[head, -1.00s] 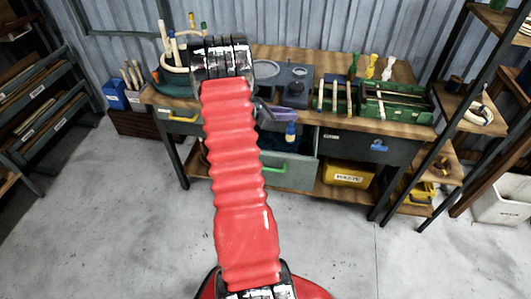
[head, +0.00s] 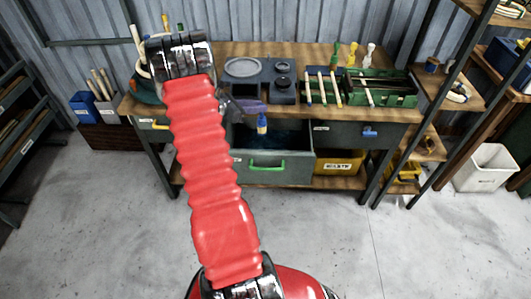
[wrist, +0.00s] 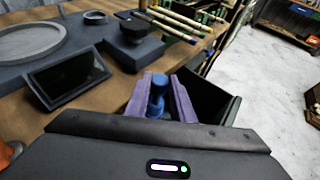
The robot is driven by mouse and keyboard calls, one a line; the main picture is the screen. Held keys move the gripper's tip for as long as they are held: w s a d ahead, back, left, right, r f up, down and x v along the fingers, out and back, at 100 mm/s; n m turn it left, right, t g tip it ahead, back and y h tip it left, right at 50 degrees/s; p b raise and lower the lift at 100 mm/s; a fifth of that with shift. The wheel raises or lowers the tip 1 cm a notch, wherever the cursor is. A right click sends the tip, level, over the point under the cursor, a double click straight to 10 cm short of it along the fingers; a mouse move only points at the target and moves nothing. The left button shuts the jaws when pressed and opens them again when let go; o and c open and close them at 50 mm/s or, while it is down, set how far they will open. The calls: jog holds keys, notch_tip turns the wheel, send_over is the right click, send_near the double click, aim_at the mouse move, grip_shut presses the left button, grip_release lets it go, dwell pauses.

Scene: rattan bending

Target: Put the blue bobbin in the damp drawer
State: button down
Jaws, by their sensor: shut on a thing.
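The blue bobbin (wrist: 157,97) stands between the purple fingers of my gripper (wrist: 161,92) in the wrist view, and the fingers are shut on it. In the head view the blue bobbin (head: 262,124) shows just below my gripper (head: 250,106), in front of the bench edge and over the open drawer. This drawer (head: 250,176) has a green handle (head: 267,166) and is pulled out under the bench top. Its dark interior shows, partly hidden by my red arm. A dark open drawer (wrist: 232,111) also shows beyond the fingers in the wrist view.
A shut drawer with a blue handle (head: 370,131) is to the right, and one with a yellow handle (head: 154,125) to the left. Grey blocks (head: 262,78) and a green rack (head: 388,88) stand on the bench. A yellow bin (head: 338,162) sits below. The floor in front is clear.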

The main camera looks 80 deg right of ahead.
notch_tip(320, 180, down, 6)
jog(key=shift+w, duration=0.15)
dwell(0.3)
jog(key=shift+f, duration=0.15)
jog(key=shift+f, duration=2.45)
jog(key=c, duration=1.8)
grip_release()
jog(key=shift+r, duration=0.15)
jog(key=v, duration=0.8)
jog(key=r+v, duration=0.1)
jog(key=v, duration=0.3)
